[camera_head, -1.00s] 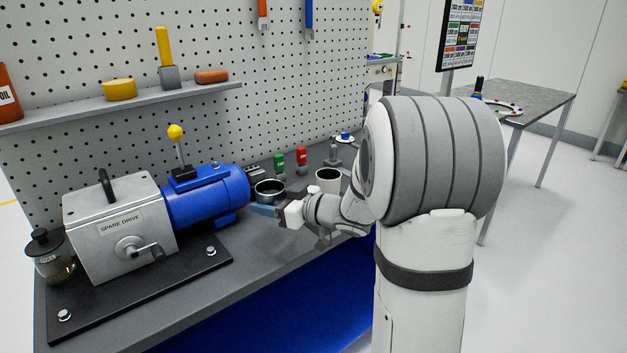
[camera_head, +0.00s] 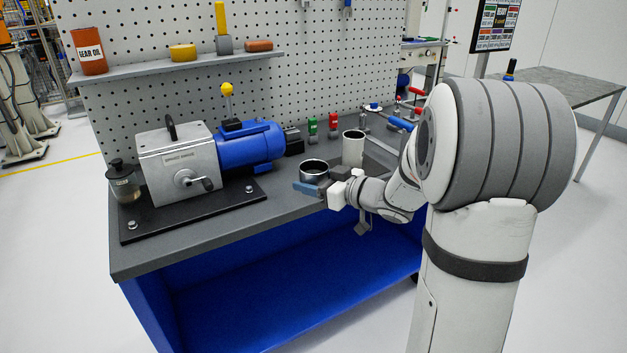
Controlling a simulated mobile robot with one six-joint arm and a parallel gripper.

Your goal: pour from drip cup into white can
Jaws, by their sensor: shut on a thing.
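The drip cup (camera_head: 314,165) is a short, round metal cup with a dark inside. It looks upright, near the bench's front edge. My gripper (camera_head: 322,181) is shut on it, with a blue-grey finger at its front and a dark finger at its right. Part of the cup's lower side is hidden by the fingers, so I cannot tell whether it touches the bench. The white can (camera_head: 353,151) is a taller, upright, open cylinder with a dark inside. It stands behind and to the right of the cup, apart from it.
The grey bench (camera_head: 190,237) carries a spare drive (camera_head: 180,160) with a blue motor (camera_head: 250,146) left of the cup. Green (camera_head: 312,126) and red (camera_head: 333,124) small items stand behind. A pegboard (camera_head: 140,95) with a shelf (camera_head: 180,67) closes the back.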

